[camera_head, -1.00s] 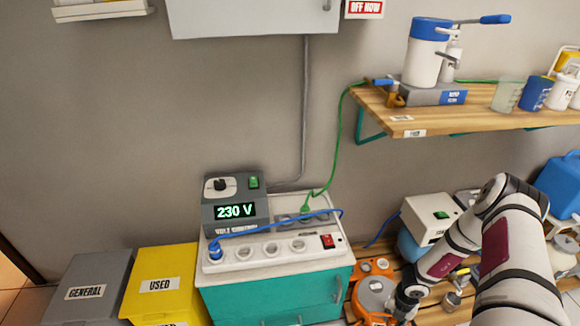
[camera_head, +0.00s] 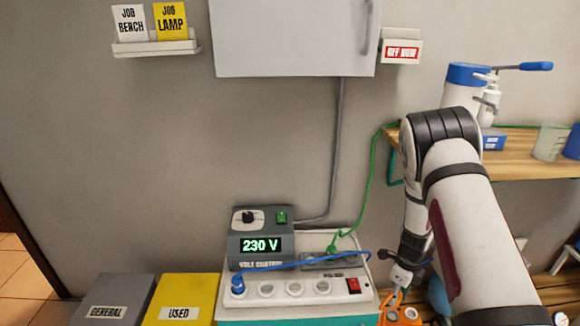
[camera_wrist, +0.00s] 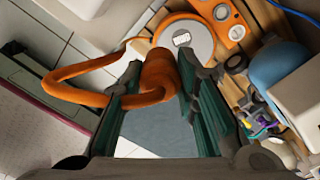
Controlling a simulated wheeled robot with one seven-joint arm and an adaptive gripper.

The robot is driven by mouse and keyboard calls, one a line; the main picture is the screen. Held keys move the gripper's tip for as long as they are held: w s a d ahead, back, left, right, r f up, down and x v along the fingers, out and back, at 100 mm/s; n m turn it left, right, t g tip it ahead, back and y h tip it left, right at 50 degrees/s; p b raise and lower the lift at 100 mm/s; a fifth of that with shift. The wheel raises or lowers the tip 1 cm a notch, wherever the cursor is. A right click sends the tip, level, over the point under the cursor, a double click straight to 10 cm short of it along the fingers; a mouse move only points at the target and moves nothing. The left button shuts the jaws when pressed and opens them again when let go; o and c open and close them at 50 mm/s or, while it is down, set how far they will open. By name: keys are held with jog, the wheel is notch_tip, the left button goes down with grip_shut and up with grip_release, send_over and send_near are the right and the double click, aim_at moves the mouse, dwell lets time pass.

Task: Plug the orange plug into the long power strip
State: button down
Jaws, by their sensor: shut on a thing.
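The long white power strip (camera_head: 280,290) lies on top of the teal cabinet in the head view. A blue plug (camera_head: 238,285) sits in its left end, several round sockets to the right show empty, and a red switch (camera_head: 353,285) is at its right end. My gripper (camera_head: 400,278) is to the right of the strip, apart from it. In the wrist view my gripper (camera_wrist: 160,88) is shut on the orange plug (camera_wrist: 159,72), between its two fingers. The orange cord (camera_wrist: 75,72) loops out to the left. The plug's pins are hidden.
Behind the strip is a grey socket block with a green plug (camera_head: 332,247), beside the 230 V unit (camera_head: 262,232). A blue cord (camera_head: 310,262) arches over the strip. Yellow (camera_head: 185,290) and grey bins stand left. A wooden shelf (camera_head: 520,165) is at right.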

jog(key=s+a+r+n, duration=0.1)
jog(key=a+r+n, duration=0.3)
jog(key=r+n, duration=0.25)
jog(key=s+a+r+n, duration=0.1)
jog(key=a+r+n, duration=0.45)
jog(key=r, duration=0.25)
jog(key=s+a+r+n+p, duration=0.1)
jog(key=s+r+n+p, duration=0.3)
jog(key=r+p, duration=0.3)
jog(key=s+a+r+n+p, duration=0.1)
jog(key=s+r+n+p, duration=0.3)
jog(key=r+n+p, duration=0.2)
jog(key=s+a+r+n+p, duration=0.1)
jog(key=s+r+n+p, duration=0.2)
jog(key=r+p, duration=0.7)
notch_tip(320, 180, up, 3)
jog(key=shift+s+a+r+n, duration=0.2)
jog(key=shift+s+a+n, duration=0.15)
jog(key=shift+n, duration=0.65)
jog(key=shift+f, duration=0.1)
